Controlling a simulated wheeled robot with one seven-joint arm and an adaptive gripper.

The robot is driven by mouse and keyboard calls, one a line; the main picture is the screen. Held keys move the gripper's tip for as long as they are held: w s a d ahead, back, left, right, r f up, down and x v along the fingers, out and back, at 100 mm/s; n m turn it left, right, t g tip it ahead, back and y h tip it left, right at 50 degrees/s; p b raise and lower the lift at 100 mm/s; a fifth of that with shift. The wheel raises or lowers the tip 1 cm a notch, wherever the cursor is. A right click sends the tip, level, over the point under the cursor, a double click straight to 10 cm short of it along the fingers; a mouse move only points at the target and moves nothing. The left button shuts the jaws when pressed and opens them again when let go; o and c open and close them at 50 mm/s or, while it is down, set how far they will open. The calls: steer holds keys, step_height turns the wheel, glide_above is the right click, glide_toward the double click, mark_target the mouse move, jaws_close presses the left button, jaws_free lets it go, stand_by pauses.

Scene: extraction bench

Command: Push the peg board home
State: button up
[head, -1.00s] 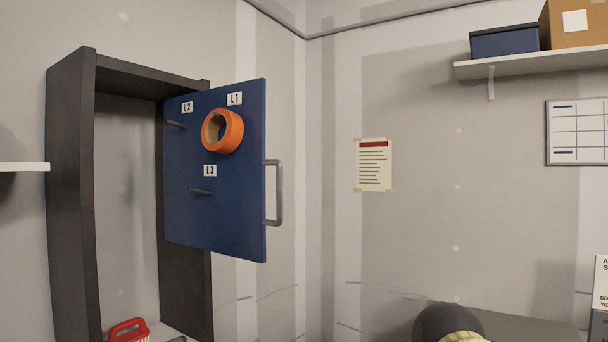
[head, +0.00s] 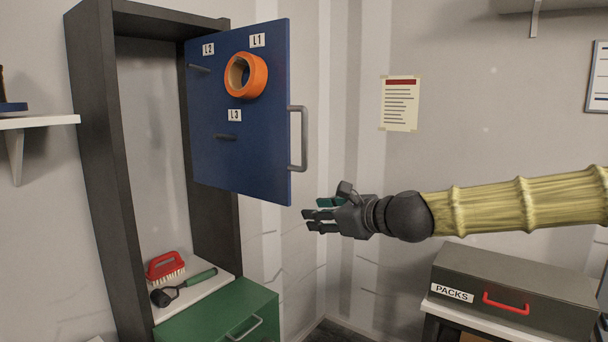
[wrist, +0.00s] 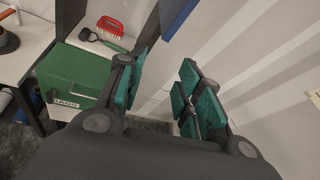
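The blue peg board (head: 262,155) stands out from the dark cabinet frame (head: 105,190) like an open door, its front facing me. It has pegs labelled L1, L2 and L3. An orange tape roll (head: 259,78) hangs at L1; the pegs at L2 and L3 are bare. A grey handle (head: 303,138) runs down the board's right edge. My gripper (head: 318,218) is below and a little right of the handle in the head view, apart from it. In the wrist view my gripper (wrist: 160,92) has its teal-padded fingers spread with nothing between them. A corner of the board (wrist: 179,14) shows at the top.
A red brush (head: 165,265) and a dark green-handled tool (head: 184,287) lie on the white shelf at the cabinet's foot. A green box (head: 215,315) stands below. A grey PACKS case (head: 515,290) sits at lower right.

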mark_target(307, 121)
steer(key=s+d+r+m+t+y, duration=0.1)
steer(key=d+r+m, duration=0.1)
steer(key=r, duration=0.8)
steer(key=s+d+r+m+t+y, duration=0.1)
steer(key=s+d+r, duration=0.1)
steer(key=r, duration=0.8)
steer(key=p+x, duration=0.4)
steer(key=x, duration=0.7)
steer(key=shift+w+a, duration=0.15)
steer(key=shift+w, duration=0.05)
steer(key=shift+r, duration=0.1)
jaws_close()
